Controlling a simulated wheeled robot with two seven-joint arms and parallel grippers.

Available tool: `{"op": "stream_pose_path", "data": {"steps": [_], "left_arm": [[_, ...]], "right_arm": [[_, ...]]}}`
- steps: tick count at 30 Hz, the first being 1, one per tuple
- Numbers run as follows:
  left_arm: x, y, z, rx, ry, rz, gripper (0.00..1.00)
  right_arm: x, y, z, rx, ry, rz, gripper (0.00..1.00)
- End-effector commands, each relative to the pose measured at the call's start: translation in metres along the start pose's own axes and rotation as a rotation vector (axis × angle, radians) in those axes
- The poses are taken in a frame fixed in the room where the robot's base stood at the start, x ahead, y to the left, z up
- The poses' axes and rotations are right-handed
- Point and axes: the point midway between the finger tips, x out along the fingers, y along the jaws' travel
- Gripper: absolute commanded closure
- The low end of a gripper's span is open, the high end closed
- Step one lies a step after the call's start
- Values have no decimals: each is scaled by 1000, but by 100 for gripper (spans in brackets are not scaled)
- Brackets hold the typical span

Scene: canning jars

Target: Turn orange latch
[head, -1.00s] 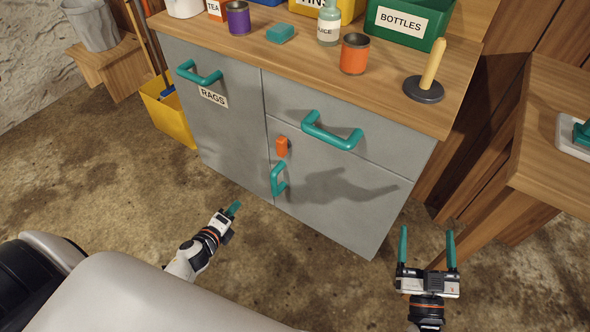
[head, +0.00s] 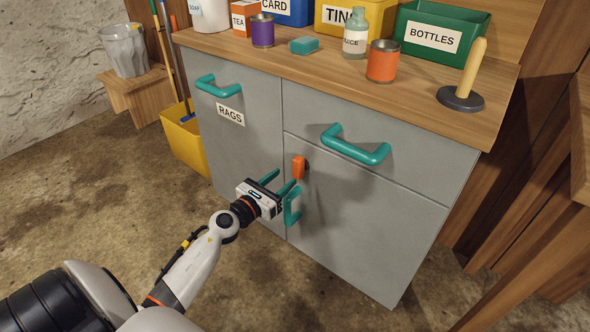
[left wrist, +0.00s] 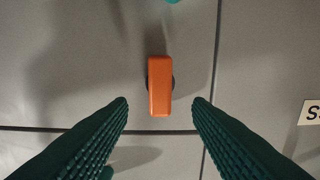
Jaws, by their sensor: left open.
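The orange latch (head: 299,167) sits on the grey cabinet front (head: 345,215), near the top of the lower right door, with its long side upright. In the left wrist view the latch (left wrist: 160,86) is a narrow orange bar on a dark round base, lying ahead between the two finger lines. My left gripper (head: 284,180) is open and empty, its teal fingers pointing at the cabinet just left of and below the latch. In the left wrist view the fingers (left wrist: 160,103) stand apart on either side, with no contact visible. My right gripper is out of view.
A teal door handle (head: 292,207) is close below the latch, partly behind my left gripper. A teal drawer handle (head: 355,147) juts out above right, and another (head: 218,88) is on the RAGS door. The worktop (head: 340,85) holds cans and bins.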

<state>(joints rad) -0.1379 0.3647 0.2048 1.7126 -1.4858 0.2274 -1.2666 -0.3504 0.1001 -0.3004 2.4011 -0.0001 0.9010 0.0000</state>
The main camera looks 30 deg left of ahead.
Motion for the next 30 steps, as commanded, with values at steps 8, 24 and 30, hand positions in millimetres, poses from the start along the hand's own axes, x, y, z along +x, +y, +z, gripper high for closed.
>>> {"op": "stream_pose_path", "data": {"steps": [8, 24, 30], "left_arm": [[46, 0, 0, -2, 2, -1, 55], [60, 0, 1, -2, -1, 0, 64], [59, 0, 1, -3, -1, 0, 97]], "right_arm": [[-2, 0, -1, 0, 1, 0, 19], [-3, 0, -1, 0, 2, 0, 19], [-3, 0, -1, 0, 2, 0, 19]]}}
